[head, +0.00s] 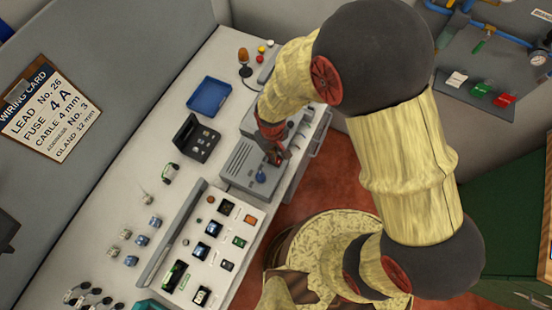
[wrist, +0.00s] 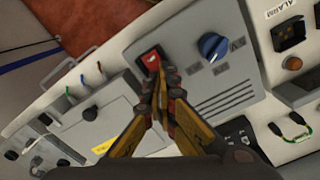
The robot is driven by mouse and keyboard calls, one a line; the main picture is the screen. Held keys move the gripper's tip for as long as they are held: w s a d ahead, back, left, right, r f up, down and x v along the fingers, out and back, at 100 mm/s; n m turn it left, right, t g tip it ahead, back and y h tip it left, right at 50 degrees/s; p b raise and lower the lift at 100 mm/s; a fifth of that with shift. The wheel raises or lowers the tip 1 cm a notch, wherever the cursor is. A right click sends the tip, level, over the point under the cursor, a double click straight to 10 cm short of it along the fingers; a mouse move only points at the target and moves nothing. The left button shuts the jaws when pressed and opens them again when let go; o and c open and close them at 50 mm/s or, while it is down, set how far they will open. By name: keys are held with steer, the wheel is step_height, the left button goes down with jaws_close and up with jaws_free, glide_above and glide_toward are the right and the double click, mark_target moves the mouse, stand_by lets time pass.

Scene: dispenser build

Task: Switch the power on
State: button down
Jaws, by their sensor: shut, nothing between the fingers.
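A grey power unit (head: 244,160) stands on the bench in the head view, partly hidden by my arm. In the wrist view the grey unit (wrist: 205,62) has a red rocker switch (wrist: 153,60) and a blue rotary knob (wrist: 213,46) beside it. The knob also shows in the head view (head: 261,177). My gripper (wrist: 157,72) is shut and empty, its fingertips at the red switch. I cannot tell whether they touch it or which way the switch is set. In the head view my gripper (head: 276,156) is over the unit.
A panel of switches and sockets (head: 213,245) lies left of the unit. A black case (head: 196,138), a blue tray (head: 209,96) and an orange beacon (head: 244,58) stand farther back. Several small parts lie at the front left. Bare bench shows between them.

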steer(key=shift+f+b, duration=0.45)
steer(key=shift+f, duration=0.15)
stand_by(0.3)
steer(key=shift+r, duration=0.15)
steer(key=shift+r+p, duration=2.45)
steer(key=shift+r, duration=0.95)
